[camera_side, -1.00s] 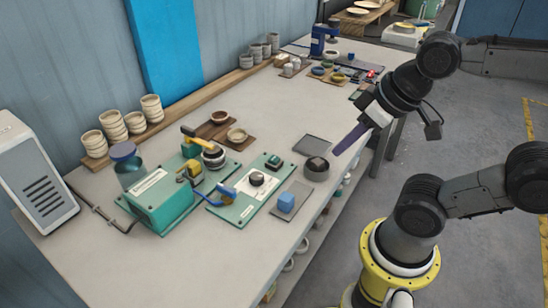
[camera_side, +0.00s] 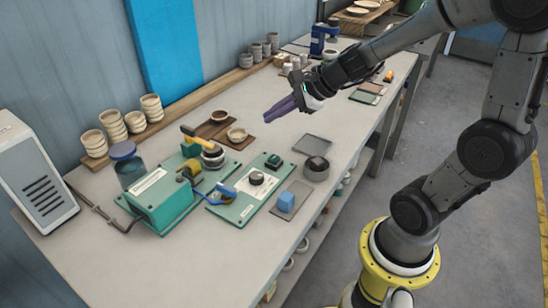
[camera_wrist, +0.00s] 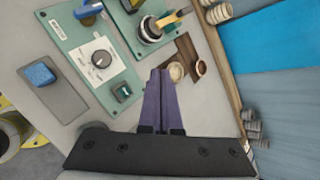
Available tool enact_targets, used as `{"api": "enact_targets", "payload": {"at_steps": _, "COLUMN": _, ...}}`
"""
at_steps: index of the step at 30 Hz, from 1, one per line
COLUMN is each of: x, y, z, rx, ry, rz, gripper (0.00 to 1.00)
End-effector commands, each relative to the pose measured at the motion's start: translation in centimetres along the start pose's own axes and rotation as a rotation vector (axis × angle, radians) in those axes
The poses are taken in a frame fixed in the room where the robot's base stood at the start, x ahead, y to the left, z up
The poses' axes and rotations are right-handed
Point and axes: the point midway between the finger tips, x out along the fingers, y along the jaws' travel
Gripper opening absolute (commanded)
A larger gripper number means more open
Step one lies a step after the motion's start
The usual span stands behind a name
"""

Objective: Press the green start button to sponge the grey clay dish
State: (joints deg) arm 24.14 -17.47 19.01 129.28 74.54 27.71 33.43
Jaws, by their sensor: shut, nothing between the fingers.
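A green control panel (camera_side: 232,209) lies on the bench with a dark knob (camera_side: 256,179) on a white dial plate. A dark green button block (camera_side: 273,161) sits at the panel's far corner; it also shows in the wrist view (camera_wrist: 122,92), left of my fingertips. A grey dish (camera_side: 213,158) rests on the green machine (camera_side: 162,203), near a yellow-handled arm (camera_side: 196,138). It shows at the top of the wrist view (camera_wrist: 150,30). My gripper (camera_side: 267,118) has long purple fingers, shut and empty, above the bench, apart from the button.
A blue sponge block (camera_side: 286,201) sits on a grey mat. A round grey pot (camera_side: 316,169) and a dark flat plate (camera_side: 312,145) lie near the bench's front edge. Small bowls (camera_side: 237,135) stand on brown boards. Stacked cups (camera_side: 112,125) line the back wall.

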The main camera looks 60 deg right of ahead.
Motion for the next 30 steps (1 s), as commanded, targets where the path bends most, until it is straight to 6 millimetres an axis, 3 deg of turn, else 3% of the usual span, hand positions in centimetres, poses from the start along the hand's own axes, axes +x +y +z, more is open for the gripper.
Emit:
{"api": "enact_targets", "payload": {"at_steps": 5, "x": 0.6, "y": 0.1, "z": -2.3, "rx": 0.052, "ry": 0.035, "rz": 0.013, "gripper": 0.0}}
{"api": "enact_targets", "payload": {"at_steps": 19, "x": 0.6, "y": 0.1, "z": -2.5, "rx": 0.052, "ry": 0.037, "rz": 0.011, "gripper": 0.0}}
{"api": "enact_targets", "payload": {"at_steps": 30, "x": 3.4, "y": 2.4, "z": -4.6, "rx": 0.053, "ry": 0.037, "rz": 0.013, "gripper": 0.0}}
